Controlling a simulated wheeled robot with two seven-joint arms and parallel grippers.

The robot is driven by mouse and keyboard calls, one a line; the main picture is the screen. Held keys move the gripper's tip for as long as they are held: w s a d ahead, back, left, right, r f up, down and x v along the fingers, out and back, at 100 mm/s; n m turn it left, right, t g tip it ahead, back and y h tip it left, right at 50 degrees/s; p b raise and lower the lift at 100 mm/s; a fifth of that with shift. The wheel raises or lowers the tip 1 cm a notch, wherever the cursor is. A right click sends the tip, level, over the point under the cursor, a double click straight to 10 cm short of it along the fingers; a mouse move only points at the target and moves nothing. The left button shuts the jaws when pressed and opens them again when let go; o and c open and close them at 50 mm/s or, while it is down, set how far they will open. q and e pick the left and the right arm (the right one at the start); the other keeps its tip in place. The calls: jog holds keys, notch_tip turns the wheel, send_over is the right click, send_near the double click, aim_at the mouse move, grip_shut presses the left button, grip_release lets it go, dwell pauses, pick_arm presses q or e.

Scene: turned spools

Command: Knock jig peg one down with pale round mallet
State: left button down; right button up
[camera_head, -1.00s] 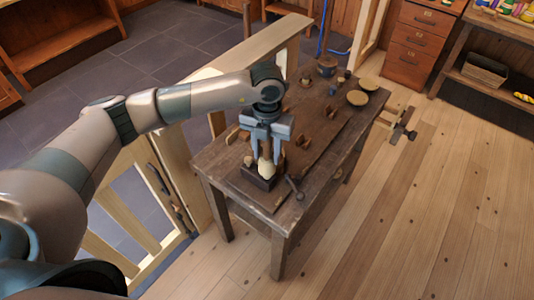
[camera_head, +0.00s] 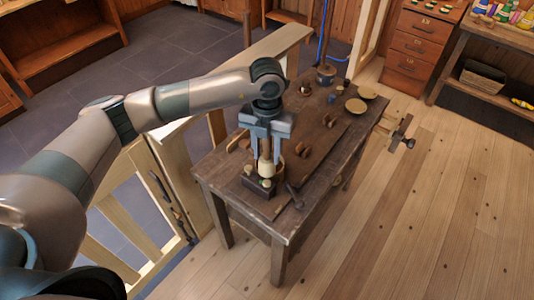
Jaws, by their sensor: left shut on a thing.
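My left gripper (camera_head: 266,152) points down over the near left part of the workbench. It is shut on the pale round mallet (camera_head: 266,170), whose light rounded head hangs just below the fingertips. A dark jig block (camera_head: 258,189) sits on the bench directly under and slightly in front of the mallet. Small pale peg tops (camera_head: 264,184) show on the block; which one is peg one, and whether the mallet touches any, I cannot tell. My right gripper is not in view.
The dark wooden workbench (camera_head: 235,205) carries small turned pieces (camera_head: 304,152), a dark tool (camera_head: 295,196) right of the jig, and two round pale discs (camera_head: 356,105) at the far end. A wooden railing (camera_head: 270,45) runs along its left. The floor at right is mostly clear.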

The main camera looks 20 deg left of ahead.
aim_at(267, 143)
pick_arm(q)
jog(key=shift+r+p, duration=0.65)
jog(key=shift+r, duration=1.15)
